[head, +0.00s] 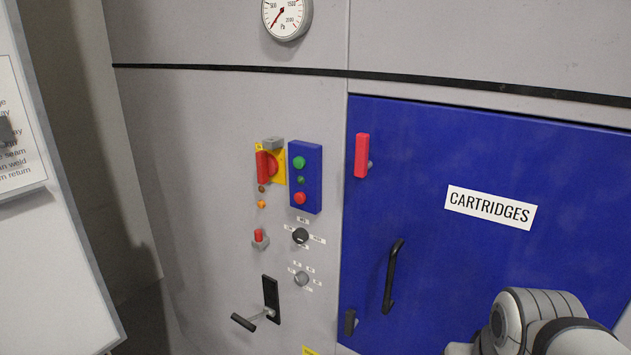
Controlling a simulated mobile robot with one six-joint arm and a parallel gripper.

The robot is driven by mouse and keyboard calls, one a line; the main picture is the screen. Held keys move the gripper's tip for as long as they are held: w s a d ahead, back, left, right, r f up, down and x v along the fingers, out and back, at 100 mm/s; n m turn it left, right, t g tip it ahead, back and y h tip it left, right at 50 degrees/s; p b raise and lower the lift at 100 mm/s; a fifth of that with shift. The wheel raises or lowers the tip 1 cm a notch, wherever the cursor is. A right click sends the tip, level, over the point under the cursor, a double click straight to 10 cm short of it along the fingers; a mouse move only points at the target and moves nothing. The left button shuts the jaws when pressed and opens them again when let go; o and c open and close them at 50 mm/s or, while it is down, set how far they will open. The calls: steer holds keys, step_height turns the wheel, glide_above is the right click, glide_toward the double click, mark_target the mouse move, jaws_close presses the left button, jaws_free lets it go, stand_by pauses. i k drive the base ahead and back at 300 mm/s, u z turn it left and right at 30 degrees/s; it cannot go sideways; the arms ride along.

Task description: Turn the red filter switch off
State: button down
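In the head view, a red rotary switch handle (262,166) stands roughly upright on a yellow plate (280,168) on the grey cabinet front. A grey block (273,143) sits at the top of this plate. Lower down is a smaller red-tipped switch (259,236) on a grey base, its red part pointing up. I cannot read which of the two is the filter switch. My gripper is not in view; only part of my arm shows at the bottom right, well away from both switches.
A blue box (311,201) with green and red buttons is right beside the yellow plate. Two knobs (300,236) (302,279) and a black lever (271,300) are below. Right is the blue CARTRIDGES door (440,270) with a red latch (362,155) and black handle (393,275).

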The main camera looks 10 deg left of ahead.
mark_target(267, 164)
steer(key=z, duration=1.5)
steer(key=k, duration=0.9)
steer(key=u, duration=1.45)
steer(key=i, duration=1.15)
